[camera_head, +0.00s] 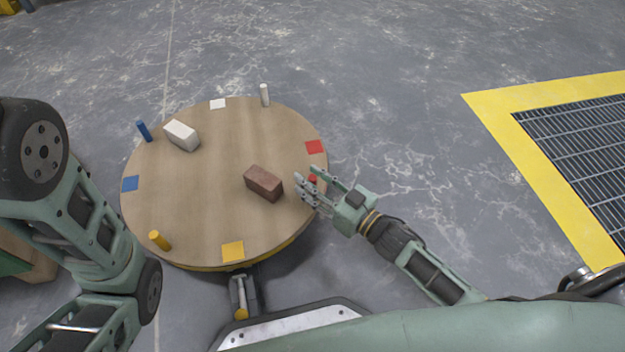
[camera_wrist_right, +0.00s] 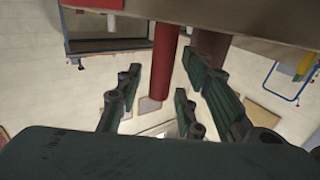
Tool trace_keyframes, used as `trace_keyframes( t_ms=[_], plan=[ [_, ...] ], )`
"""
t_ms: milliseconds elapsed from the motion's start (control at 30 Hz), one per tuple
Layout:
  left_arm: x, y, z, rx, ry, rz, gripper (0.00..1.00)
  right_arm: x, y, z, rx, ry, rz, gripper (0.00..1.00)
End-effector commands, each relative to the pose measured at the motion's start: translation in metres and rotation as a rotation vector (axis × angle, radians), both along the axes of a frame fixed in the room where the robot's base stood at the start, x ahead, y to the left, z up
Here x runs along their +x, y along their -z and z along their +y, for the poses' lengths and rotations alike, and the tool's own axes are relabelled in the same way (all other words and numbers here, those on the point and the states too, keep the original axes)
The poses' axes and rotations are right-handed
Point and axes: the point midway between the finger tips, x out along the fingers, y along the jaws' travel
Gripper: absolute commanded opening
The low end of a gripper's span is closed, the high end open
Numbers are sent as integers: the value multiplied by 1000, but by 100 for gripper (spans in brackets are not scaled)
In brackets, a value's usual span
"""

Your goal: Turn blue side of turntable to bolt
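The round tan turntable (camera_head: 215,190) carries a blue patch (camera_head: 130,183) at its left edge, a yellow patch (camera_head: 232,251) at the front, a red patch (camera_head: 314,147) at the right and a white patch (camera_head: 217,104) at the back. A bolt-like metal piece with a yellow end (camera_head: 241,297) stands at the front, just off the rim. My right gripper (camera_head: 312,188) is at the right edge with its fingers apart. The red peg (camera_head: 313,179) is between them; in the right wrist view the red peg (camera_wrist_right: 163,60) shows gaps on both sides. My left gripper is out of view.
Blue (camera_head: 143,130), white (camera_head: 264,95) and yellow (camera_head: 159,240) pegs stand near the rim. A white block (camera_head: 181,135) and a brown brick (camera_head: 263,183) lie on top. A yellow-bordered floor grate (camera_head: 505,130) is at right. The floor behind is clear.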

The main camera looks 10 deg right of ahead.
Motion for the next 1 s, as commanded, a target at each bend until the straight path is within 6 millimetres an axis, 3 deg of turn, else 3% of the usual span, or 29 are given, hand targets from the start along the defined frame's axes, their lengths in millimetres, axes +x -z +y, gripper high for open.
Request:
trace_keyframes(
  t_ms=[367,1000],
  plan=[
    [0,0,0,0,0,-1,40,0,1,0,-1,0,1,0],
    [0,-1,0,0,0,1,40,1,1,-5,-7,-8,-1,0]
  ],
)
